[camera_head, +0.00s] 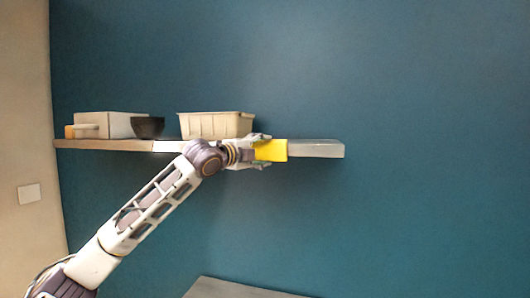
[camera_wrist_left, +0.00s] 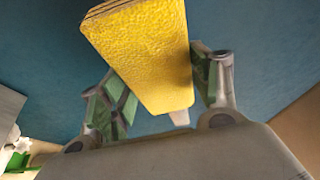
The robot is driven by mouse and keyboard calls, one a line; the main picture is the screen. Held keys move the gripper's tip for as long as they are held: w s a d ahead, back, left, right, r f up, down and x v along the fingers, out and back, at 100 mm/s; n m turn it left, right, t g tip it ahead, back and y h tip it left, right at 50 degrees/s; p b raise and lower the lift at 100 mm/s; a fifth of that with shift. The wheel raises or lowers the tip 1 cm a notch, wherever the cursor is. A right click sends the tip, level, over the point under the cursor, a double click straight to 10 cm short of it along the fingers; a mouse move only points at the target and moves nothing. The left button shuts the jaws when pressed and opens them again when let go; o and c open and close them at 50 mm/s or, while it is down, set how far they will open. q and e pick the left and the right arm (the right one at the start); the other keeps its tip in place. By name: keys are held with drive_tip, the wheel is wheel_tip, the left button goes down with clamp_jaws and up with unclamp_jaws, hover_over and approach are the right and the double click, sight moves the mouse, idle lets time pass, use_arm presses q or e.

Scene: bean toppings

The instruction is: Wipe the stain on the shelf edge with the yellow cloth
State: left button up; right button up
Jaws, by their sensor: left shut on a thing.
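The yellow cloth (camera_head: 271,150) is a folded block at the shelf's front edge in the head view. My left gripper (camera_head: 262,151) is shut on it. In the left wrist view the yellow cloth (camera_wrist_left: 145,50) fills the space between the two fingers of my left gripper (camera_wrist_left: 160,90). The shelf (camera_head: 105,145) is a long narrow board on the blue wall; its right part (camera_head: 318,149) looks paler and greyer than the wooden left part. I cannot make out a distinct stain. The gripper and cloth hide part of the edge. My right gripper is not in view.
On the shelf stand a pale box (camera_head: 112,124), a dark bowl (camera_head: 148,127) and a cream bin (camera_head: 216,125), left of and behind the cloth. The shelf's right end is clear on top. A grey surface (camera_head: 235,289) lies low in front of the wall.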

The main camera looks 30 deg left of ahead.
use_arm(q)
drive_tip(key=shift+a, duration=0.2)
idle(0.3)
drive_tip(key=shift+s+a, duration=0.2)
drive_tip(key=shift+a, duration=0.6)
drive_tip(key=shift+s+a, duration=0.2)
drive_tip(key=shift+a, duration=0.6)
drive_tip(key=shift+s, duration=0.15)
drive_tip(key=s+b, duration=0.1)
drive_tip(key=s+d, duration=0.1)
drive_tip(key=s, duration=0.1)
drive_tip(key=s+b, duration=0.1)
drive_tip(key=s, duration=0.1)
drive_tip(key=shift+s+d+b, duration=0.25)
drive_tip(key=shift+b, duration=0.1)
